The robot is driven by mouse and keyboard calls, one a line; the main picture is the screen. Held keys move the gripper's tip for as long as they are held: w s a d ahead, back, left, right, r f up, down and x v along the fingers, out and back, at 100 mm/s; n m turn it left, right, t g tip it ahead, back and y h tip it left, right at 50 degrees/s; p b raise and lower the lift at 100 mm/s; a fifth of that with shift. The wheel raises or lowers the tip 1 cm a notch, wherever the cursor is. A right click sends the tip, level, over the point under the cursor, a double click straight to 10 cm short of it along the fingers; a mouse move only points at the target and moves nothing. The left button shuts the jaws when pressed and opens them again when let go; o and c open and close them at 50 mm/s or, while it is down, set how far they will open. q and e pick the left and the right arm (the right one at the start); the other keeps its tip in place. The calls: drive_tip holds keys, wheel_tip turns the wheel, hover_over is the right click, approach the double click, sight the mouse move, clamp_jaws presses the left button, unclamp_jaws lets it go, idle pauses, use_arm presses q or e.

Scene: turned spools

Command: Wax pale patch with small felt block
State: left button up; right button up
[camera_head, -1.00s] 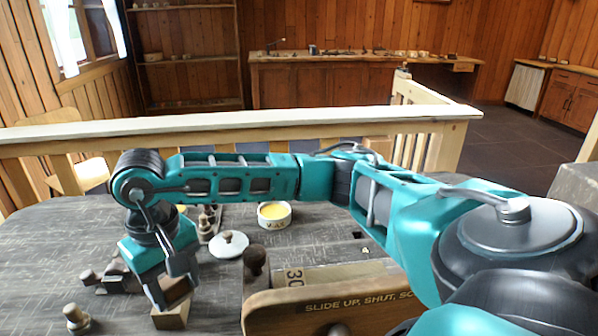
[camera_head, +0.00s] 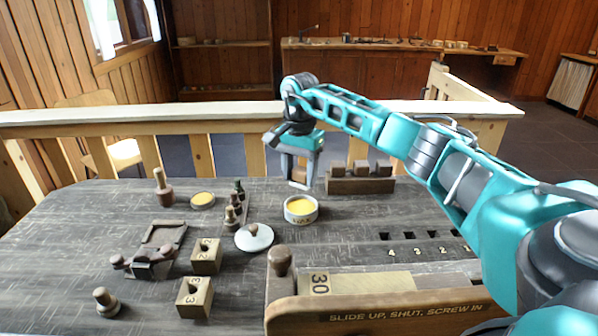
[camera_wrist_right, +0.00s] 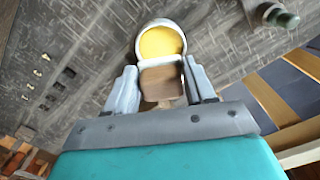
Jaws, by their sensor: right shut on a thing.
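My right gripper (camera_head: 300,184) hangs fingers-down beyond the white wax tin (camera_head: 301,209), which holds yellow wax. In the right wrist view the gripper (camera_wrist_right: 163,88) is shut on a small brown block (camera_wrist_right: 162,83). The yellow wax (camera_wrist_right: 161,42) shows just past the block; I cannot tell whether they touch. I cannot make out for sure which surface is the pale patch. My left gripper is out of view.
A rack of brown blocks (camera_head: 360,185) stands right of the gripper. A white lid (camera_head: 254,237) lies in front of the tin. Two numbered blocks (camera_head: 206,256) (camera_head: 195,298), bottles (camera_head: 232,218) and a clamp-like fixture (camera_head: 150,264) stand left. A long lettered board (camera_head: 390,305) runs along the front.

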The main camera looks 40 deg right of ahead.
sight(300, 187)
drive_tip(key=shift+f+b, duration=0.6)
drive_tip(key=shift+f, duration=0.2)
wheel_tip(300, 187, down, 4)
drive_tip(key=b, duration=0.3)
drive_tip(key=shift+r+b, duration=0.2)
drive_tip(key=shift+b, duration=0.15)
drive_tip(key=shift+f+b, duration=0.4)
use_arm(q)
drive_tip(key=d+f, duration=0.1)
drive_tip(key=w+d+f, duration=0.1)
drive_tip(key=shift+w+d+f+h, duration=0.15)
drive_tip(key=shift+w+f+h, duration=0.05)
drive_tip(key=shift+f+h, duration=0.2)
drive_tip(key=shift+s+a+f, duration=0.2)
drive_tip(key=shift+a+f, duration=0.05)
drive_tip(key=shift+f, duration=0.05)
use_arm(e)
drive_tip(key=shift+f, duration=0.1)
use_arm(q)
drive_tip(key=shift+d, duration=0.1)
use_arm(e)
drive_tip(key=shift+f, duration=0.35)
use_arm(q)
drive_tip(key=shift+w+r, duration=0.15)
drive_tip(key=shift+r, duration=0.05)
